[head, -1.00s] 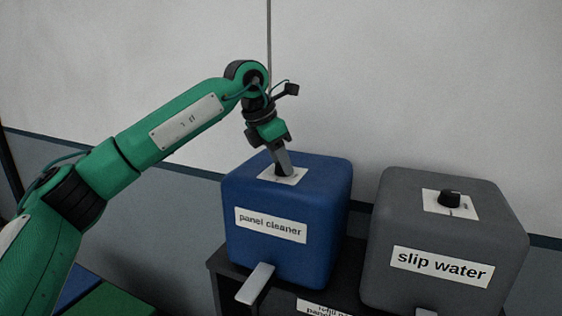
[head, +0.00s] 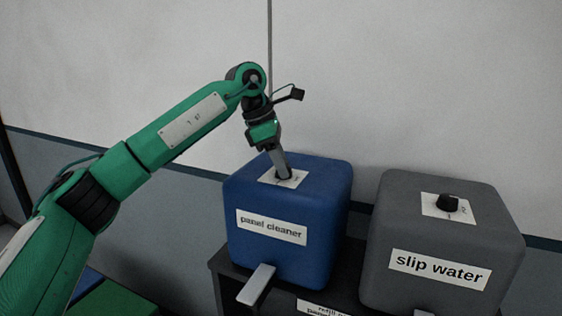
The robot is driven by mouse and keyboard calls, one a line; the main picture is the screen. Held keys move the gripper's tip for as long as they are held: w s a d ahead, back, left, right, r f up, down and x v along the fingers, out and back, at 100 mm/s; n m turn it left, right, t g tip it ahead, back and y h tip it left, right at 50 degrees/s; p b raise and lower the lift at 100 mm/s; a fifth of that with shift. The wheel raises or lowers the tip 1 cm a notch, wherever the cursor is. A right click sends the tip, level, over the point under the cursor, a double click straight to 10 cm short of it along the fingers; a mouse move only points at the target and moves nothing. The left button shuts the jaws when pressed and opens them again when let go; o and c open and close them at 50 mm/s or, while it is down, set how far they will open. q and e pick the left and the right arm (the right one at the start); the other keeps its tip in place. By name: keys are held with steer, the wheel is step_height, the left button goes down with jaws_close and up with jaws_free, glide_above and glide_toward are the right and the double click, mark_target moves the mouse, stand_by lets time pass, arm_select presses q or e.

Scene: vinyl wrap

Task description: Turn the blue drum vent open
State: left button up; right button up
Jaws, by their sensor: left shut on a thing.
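The blue drum (head: 325,200) stands on a dark stand and bears a label reading "panel cleaner" (head: 272,226). A white plate (head: 296,181) lies on its top, where the vent knob is. My left gripper (head: 285,175) points down at that plate, shut on the vent knob, which its fingers mostly hide. How far the vent is turned cannot be told. My right gripper is not in view.
A grey drum (head: 450,235) labelled "slip water" stands to the right, with a black knob (head: 447,202) on its top plate. A grey tap lever (head: 256,285) sticks out at the front of the dark stand (head: 222,268). A wall rises behind.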

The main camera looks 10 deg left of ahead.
arm_select(q)
steer(key=o, duration=1)
steer(key=shift+a+r+b, duration=0.2)
steer(key=shift+r+b, duration=0.15)
steer(key=shift+r, duration=0.15)
steer(key=b+v, duration=0.2)
steer(key=v, duration=1)
steer(key=shift+r, duration=0.35)
